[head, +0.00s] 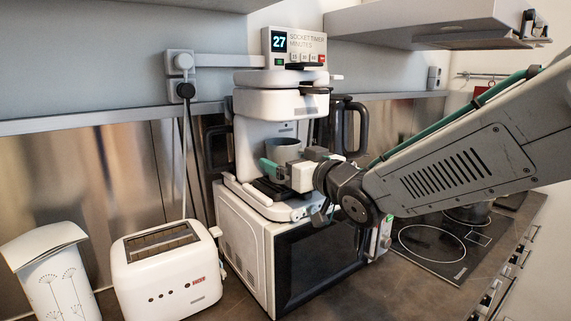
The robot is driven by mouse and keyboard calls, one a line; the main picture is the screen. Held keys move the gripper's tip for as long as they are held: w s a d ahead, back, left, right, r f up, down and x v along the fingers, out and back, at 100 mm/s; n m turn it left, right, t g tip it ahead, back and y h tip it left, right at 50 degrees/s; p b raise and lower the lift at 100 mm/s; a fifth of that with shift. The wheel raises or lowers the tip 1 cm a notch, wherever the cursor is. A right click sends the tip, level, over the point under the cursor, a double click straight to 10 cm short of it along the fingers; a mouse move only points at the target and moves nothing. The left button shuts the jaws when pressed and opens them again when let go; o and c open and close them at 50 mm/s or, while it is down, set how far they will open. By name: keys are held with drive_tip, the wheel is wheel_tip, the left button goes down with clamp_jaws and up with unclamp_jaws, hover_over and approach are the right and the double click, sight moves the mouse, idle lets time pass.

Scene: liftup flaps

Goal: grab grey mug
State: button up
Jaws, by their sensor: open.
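The grey mug (284,149) stands under the spout of a white coffee machine (262,104), which sits on top of a microwave. Only the upper part of the mug shows. My gripper (290,165) reaches in from the right at mug height, in front of the mug. One green-tipped finger shows at the mug's lower left and another finger part lies to its right. The jaws are open. The gripper hides the lower part of the mug, and I cannot tell whether the fingers touch it.
The microwave (245,248) stands under the coffee machine. A white toaster (167,270) and a white patterned canister (52,275) are at the left. A dark kettle (350,122) is behind the machine. A hob (440,247) is at the right, and a range hood hangs above.

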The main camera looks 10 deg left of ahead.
drive_tip(key=shift+w+a, duration=0.25)
drive_tip(key=shift+a, duration=0.1)
drive_tip(key=shift+c, duration=0.3)
drive_tip(key=shift+r, duration=0.1)
drive_tip(key=c, duration=1.4)
drive_tip(key=shift+r, duration=0.15)
